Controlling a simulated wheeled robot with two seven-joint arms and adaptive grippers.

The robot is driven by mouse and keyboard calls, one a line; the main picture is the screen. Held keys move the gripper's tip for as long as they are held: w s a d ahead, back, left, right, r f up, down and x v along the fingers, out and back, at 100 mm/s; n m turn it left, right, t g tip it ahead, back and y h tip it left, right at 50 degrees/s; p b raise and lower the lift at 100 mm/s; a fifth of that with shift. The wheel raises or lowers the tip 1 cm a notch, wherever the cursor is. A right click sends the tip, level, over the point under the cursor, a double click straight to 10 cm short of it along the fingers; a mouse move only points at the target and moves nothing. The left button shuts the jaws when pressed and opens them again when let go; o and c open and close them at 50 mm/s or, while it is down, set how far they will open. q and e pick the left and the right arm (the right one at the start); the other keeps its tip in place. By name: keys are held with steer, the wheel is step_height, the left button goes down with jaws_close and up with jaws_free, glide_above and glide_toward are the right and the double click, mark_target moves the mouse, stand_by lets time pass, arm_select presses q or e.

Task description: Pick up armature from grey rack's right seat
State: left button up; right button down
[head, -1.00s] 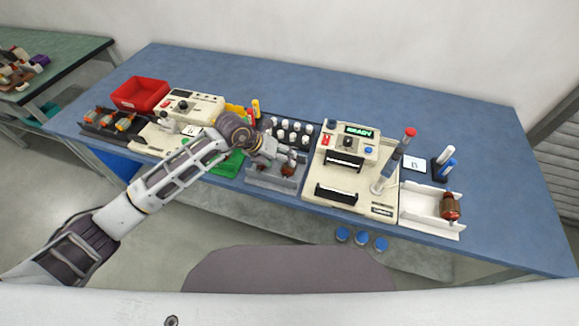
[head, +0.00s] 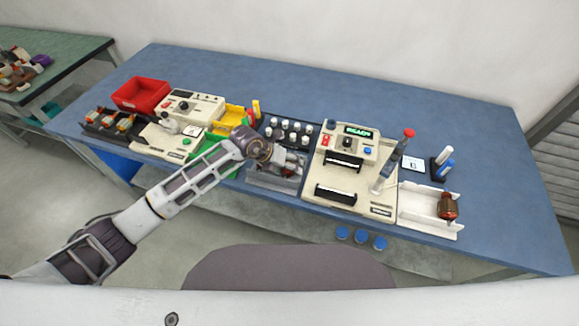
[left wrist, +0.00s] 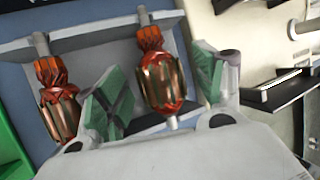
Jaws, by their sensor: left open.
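The grey rack (head: 262,184) stands at the table's front edge in the head view, largely hidden by my left arm. In the left wrist view the rack (left wrist: 100,40) holds two armatures with copper windings and orange-red ends. The left armature (left wrist: 58,98) lies outside my jaws. The right-seat armature (left wrist: 160,75) lies between the green finger pads of my left gripper (left wrist: 157,88). The jaws are open, with a gap visible at the left pad; contact at the right is unclear. My left gripper (head: 290,168) is over the rack's right part in the head view. My right gripper is not seen.
A cream machine (head: 333,185) with a lit display stands close right of the rack. White bottles (head: 290,128) stand behind it, a green bin (head: 212,160) to its left. A white tray (head: 418,205) holds another armature (head: 447,206) at right. The table's back is clear.

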arm_select(q)
steer(key=shift+c, duration=0.4)
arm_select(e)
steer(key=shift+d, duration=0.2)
arm_select(q)
steer(key=shift+c, duration=1.1)
steer(key=c, duration=1.1)
steer(key=shift+o, duration=0.2)
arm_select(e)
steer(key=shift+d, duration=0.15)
arm_select(q)
steer(key=shift+r, duration=0.1)
step_height(320, 180, up, 8)
steer(key=shift+w+r+b, duration=0.1)
steer(key=shift+r+b, duration=0.15)
steer(key=shift+b, duration=0.3)
steer(key=shift+r, duration=0.7)
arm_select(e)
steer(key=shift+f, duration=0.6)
